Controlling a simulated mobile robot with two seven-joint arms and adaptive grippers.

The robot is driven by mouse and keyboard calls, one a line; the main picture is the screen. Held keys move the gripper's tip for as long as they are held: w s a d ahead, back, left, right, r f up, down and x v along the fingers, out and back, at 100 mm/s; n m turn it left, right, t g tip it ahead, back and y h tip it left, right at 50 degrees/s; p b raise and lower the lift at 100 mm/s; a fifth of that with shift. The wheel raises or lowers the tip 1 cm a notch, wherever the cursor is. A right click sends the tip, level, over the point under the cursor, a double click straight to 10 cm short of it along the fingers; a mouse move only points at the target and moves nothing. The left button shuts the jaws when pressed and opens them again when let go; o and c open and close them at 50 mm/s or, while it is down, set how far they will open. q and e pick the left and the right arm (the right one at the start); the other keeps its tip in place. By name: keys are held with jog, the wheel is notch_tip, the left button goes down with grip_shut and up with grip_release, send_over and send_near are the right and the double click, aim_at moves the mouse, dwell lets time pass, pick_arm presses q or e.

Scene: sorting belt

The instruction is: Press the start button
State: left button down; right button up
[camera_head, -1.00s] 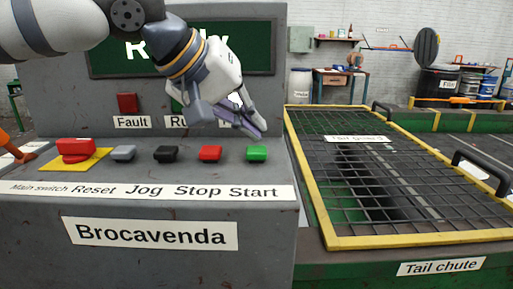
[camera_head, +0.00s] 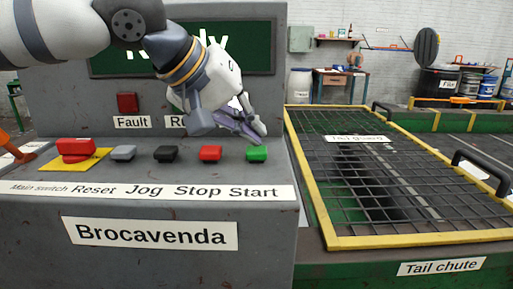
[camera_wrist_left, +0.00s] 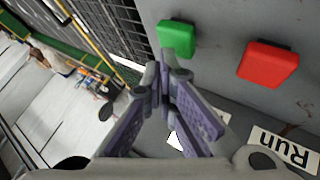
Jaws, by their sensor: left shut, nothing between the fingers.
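The green start button (camera_head: 257,153) is at the right end of the button row on the console's sloped top, above the word "Start". It also shows in the left wrist view (camera_wrist_left: 177,38). My left gripper (camera_head: 262,137) is shut and empty, with its fingertips just above and behind the green button in the head view. In the left wrist view its closed fingertips (camera_wrist_left: 165,68) lie just below the green button; whether they touch it I cannot tell. My right gripper is not in view.
The red stop button (camera_head: 210,153) is left of the green one, followed by a black jog button (camera_head: 166,154), a grey reset button (camera_head: 123,153) and a red main switch (camera_head: 76,148). A yellow-framed tail guard (camera_head: 420,241) lies to the right.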

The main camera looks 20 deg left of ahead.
aim_at(252, 147)
pick_arm(q)
jog(key=shift+f, duration=0.55)
dwell(0.8)
jog(key=shift+r, duration=1)
jog(key=shift+r, duration=2.5)
